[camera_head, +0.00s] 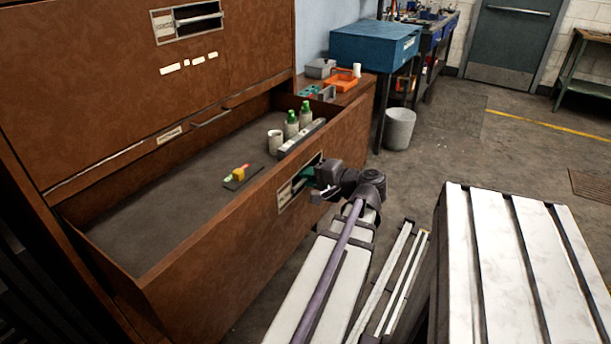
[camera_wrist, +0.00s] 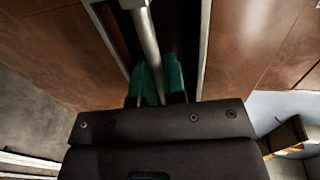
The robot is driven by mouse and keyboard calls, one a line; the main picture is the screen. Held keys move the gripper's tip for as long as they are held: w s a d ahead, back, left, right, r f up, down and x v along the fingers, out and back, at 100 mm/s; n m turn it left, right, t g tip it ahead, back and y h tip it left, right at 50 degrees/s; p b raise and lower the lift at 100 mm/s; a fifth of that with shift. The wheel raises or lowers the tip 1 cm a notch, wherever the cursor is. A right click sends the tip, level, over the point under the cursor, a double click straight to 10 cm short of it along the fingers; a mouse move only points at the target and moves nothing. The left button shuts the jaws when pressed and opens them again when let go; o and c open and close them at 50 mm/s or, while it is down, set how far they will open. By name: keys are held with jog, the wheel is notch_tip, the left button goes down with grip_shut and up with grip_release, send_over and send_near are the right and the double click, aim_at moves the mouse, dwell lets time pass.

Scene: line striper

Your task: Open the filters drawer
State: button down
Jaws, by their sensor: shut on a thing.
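A large brown drawer (camera_head: 215,248) stands pulled well out of the brown cabinet in the head view. I cannot read its label, so I cannot tell whether it is the filters drawer. My gripper (camera_head: 309,176) is at the handle recess in the drawer's front. In the wrist view its teal fingers (camera_wrist: 160,82) are shut on the metal handle bar (camera_wrist: 146,38), one on each side. In the head view the handle is mostly hidden behind the gripper.
Inside the drawer are green-topped bottles (camera_head: 292,124), a white cup (camera_head: 275,142), a grey bar and a small coloured block (camera_head: 240,174). Another closed drawer (camera_head: 120,70) is above. A slatted white-topped surface (camera_head: 530,260) stands at right. Floor beyond is clear near a grey bin (camera_head: 399,130).

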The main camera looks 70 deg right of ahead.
jog(key=c, duration=1.2)
grip_release()
jog(key=p+v, duration=0.2)
jog(key=v, duration=0.8)
jog(key=shift+s+a, duration=0.1)
jog(key=shift+s, duration=0.3)
